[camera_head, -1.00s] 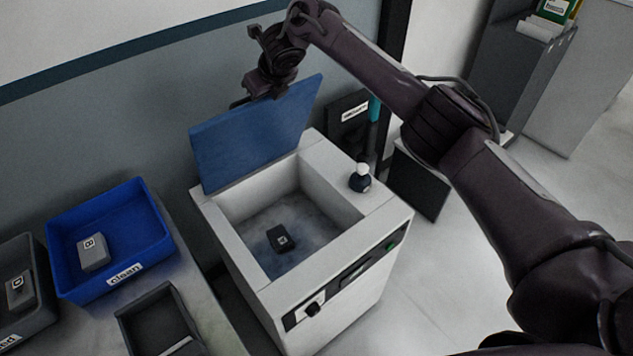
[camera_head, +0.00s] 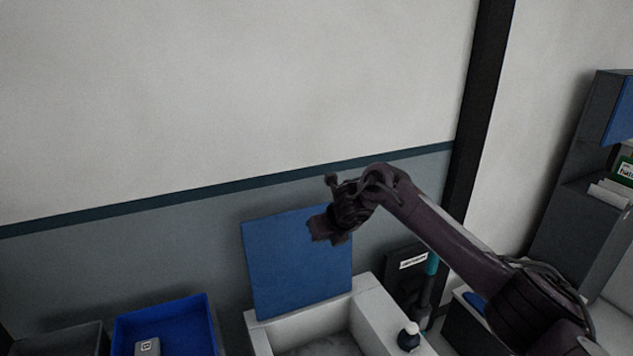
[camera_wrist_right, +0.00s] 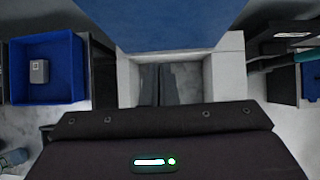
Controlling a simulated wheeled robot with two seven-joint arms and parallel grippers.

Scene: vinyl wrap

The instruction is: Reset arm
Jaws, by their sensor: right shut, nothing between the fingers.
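My right arm comes in from the right in the head view. Its gripper (camera_head: 322,234) overlaps the upper right part of a raised blue lid (camera_head: 290,262); whether they touch is unclear. In the right wrist view the gripper (camera_wrist_right: 158,70) shows two grey fingers together with nothing between them. They point over the open well of a white box-shaped machine (camera_head: 378,305). The machine's rim (camera_wrist_right: 228,85) and the lid (camera_wrist_right: 160,22) show there too. My left gripper is in neither view.
A blue bin (camera_head: 205,325) holding a grey block (camera_head: 147,347) stands left of the machine, beside a dark grey bin (camera_head: 75,342). A dark-topped bottle (camera_head: 409,338) sits on the machine's right rim. A dark panel with a teal cylinder (camera_head: 432,264) stands right, near a black post (camera_head: 478,100).

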